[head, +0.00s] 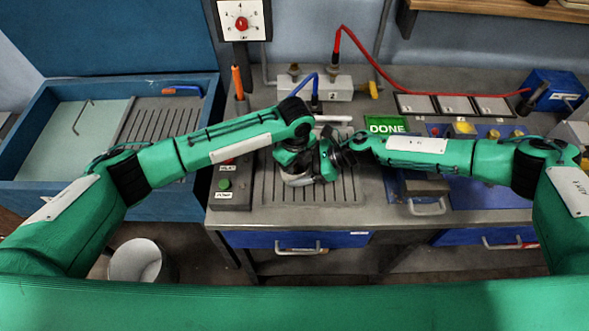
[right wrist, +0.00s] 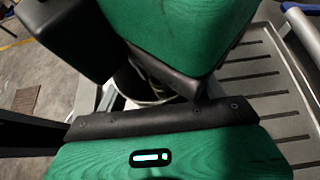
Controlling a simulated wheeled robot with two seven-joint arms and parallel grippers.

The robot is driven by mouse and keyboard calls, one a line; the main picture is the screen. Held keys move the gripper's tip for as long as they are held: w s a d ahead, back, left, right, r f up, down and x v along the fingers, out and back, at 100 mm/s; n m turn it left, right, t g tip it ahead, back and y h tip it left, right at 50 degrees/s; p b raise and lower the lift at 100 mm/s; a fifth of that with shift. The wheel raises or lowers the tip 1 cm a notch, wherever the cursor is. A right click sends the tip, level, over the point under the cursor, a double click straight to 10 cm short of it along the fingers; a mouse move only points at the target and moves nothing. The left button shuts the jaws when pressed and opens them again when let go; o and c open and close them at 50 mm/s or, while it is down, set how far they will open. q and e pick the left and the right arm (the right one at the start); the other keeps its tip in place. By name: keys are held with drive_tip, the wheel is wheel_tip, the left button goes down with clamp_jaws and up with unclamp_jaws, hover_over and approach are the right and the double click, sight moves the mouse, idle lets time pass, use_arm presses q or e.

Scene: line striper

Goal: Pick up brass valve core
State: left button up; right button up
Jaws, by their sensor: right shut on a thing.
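I cannot make out the brass valve core in either view; the grippers and wrists cover the middle of the grooved work area. My left gripper (head: 297,174) is low over the grooved plate, pointing down, its fingers too hidden to tell open from shut. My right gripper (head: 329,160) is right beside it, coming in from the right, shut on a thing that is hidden. The two hands overlap in the head view, and I cannot tell whether they touch. In the right wrist view, green and black arm parts fill most of the picture and hide the fingertips.
The grooved plate (head: 343,190) has bare slots around the hands. Behind stand a white valve block (head: 333,88) with blue and red hoses and a green DONE sign (head: 387,125). A blue crate (head: 60,192) stands left, a control panel (head: 485,133) right.

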use_arm(q)
drive_tip(key=shift+r, duration=0.1)
wheel_tip(320, 180, up, 10)
drive_tip(key=shift+f, duration=0.1)
idle(0.4)
use_arm(e)
drive_tip(key=o, duration=0.9)
drive_tip(key=shift+c, duration=0.2)
drive_tip(key=v, duration=1.2)
drive_tip(key=shift+f, duration=0.1)
